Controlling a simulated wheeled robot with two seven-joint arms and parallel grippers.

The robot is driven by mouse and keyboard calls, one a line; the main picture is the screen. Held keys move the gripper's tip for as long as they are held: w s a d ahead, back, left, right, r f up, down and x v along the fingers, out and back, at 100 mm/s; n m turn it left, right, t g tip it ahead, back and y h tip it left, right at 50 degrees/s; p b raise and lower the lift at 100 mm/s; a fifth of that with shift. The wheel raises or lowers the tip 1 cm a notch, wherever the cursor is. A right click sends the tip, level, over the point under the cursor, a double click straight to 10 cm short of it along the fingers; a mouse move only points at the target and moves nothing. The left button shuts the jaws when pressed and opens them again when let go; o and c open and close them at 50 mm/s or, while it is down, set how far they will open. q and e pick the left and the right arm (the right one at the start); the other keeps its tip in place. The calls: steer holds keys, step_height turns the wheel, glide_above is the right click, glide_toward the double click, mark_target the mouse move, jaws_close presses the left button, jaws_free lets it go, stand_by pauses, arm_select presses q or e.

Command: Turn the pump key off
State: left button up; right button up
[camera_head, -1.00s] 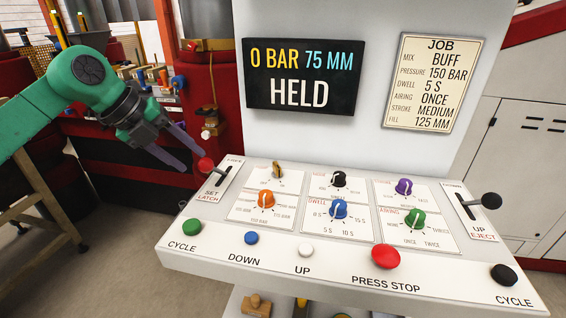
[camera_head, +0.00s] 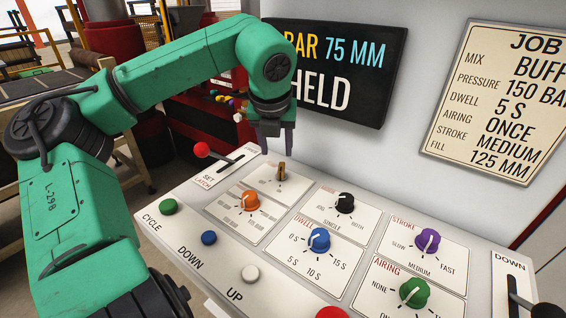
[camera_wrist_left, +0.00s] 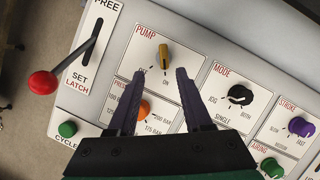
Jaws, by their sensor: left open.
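The brass-coloured pump key (camera_head: 281,171) stands on the PUMP plate at the console's back left. In the left wrist view the key (camera_wrist_left: 164,56) has its long axis running up and down the picture, with its lower end toward the ON label and OFF to the lower left. My left gripper (camera_head: 277,148) hangs over the console just behind and above the key. In the left wrist view its two purple fingers (camera_wrist_left: 158,75) are spread apart, empty, with the key beyond their tips. I see no contact with the key. My right gripper is out of view.
The red-knobbed SET LATCH lever (camera_head: 202,150) is left of the PUMP plate. The orange (camera_head: 249,200), black (camera_head: 344,203) and blue (camera_head: 318,240) dials are close by. The display (camera_head: 335,75) reads 75 MM and HELD, on the panel behind.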

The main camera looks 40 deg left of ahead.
mark_target(281, 167)
arm_select(q)
steer(key=x, duration=0.7)
steer(key=shift+w+d+f+p, duration=0.15)
steer(key=shift+w+d+p, duration=0.1)
steer(key=shift+p, duration=0.1)
steer(key=shift+a+f, duration=0.15)
steer(key=shift+f, duration=0.05)
jaws_close()
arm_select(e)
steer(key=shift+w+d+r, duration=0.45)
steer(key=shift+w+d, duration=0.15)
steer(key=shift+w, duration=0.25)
